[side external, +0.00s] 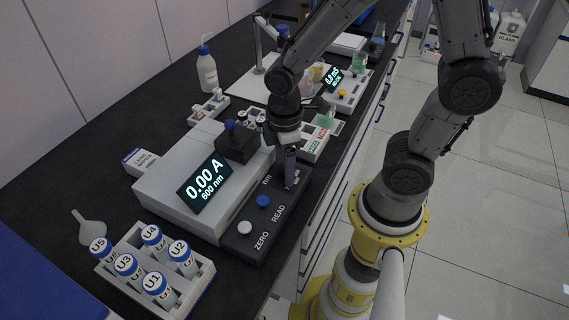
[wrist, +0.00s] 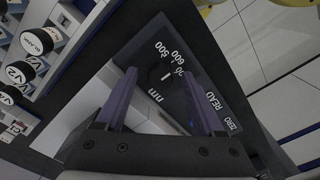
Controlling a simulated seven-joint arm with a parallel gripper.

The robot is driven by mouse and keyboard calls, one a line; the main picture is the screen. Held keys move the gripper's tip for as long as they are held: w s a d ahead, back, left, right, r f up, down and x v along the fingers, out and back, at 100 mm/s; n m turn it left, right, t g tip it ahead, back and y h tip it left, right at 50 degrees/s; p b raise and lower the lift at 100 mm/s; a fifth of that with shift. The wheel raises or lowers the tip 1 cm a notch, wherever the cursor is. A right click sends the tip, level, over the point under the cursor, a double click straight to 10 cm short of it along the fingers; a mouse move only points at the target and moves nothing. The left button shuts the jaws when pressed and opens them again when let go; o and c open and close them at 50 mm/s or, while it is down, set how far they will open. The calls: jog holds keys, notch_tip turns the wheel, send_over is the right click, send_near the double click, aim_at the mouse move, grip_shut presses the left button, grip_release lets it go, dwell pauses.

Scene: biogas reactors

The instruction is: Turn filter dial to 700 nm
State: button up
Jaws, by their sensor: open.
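The spectrophotometer (side external: 165,185) is a pale box whose display (side external: 205,184) reads 0.00 A and 600 nm. Its dark control panel (side external: 240,245) carries the ZERO and READ buttons and the filter dial. In the wrist view the dark dial (wrist: 168,75) shows a white pointer line, with 500 and 600 marks beside it; another mark is partly hidden. My gripper (wrist: 160,72) is open, its two purple fingers on either side of the dial. Contact with the dial cannot be told. In the side view my gripper (side external: 290,178) points down at the panel's far end and hides the dial.
A white rack (side external: 190,293) of capped vials stands in front of the instrument. A blue button (side external: 263,201) and a white button (side external: 245,228) lie near my fingers. Labelled vials (wrist: 37,42) also stand at the wrist view's left. The bench edge drops to the floor on the right.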

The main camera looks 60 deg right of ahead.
grip_shut()
dwell(0.3)
jog(key=shift+m, duration=0.3)
jog(key=m, duration=0.4)
jog(key=shift+m, duration=2.2)
grip_release()
